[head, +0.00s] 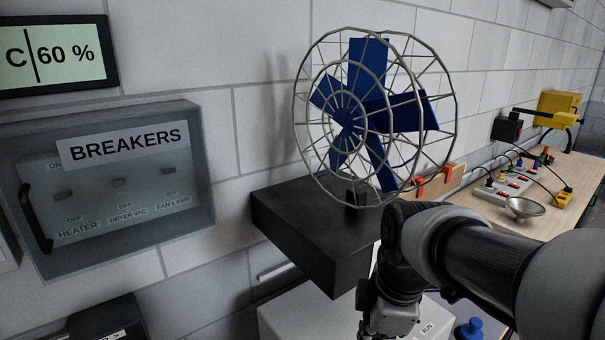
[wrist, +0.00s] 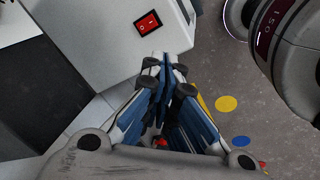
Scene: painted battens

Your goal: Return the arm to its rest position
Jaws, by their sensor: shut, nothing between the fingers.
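My gripper (wrist: 165,72) shows in the wrist view with its blue-lined fingers together at the tips and nothing between them. It points toward a white box with a red rocker switch (wrist: 147,22); I cannot tell how far the tips are from the box. In the head view my arm (head: 470,255) reaches in from the right edge and bends down at the wrist, in front of the bench and to the right of the black shelf. The fingertips are not visible in that view.
A caged blue fan (head: 368,112) stands on a black wall shelf (head: 310,235), close to my arm. A breaker panel (head: 110,180) hangs at left. A wooden bench (head: 560,190) at right holds a power strip, a metal bowl (head: 526,208) and yellow devices. Grey floor (wrist: 245,80) lies below.

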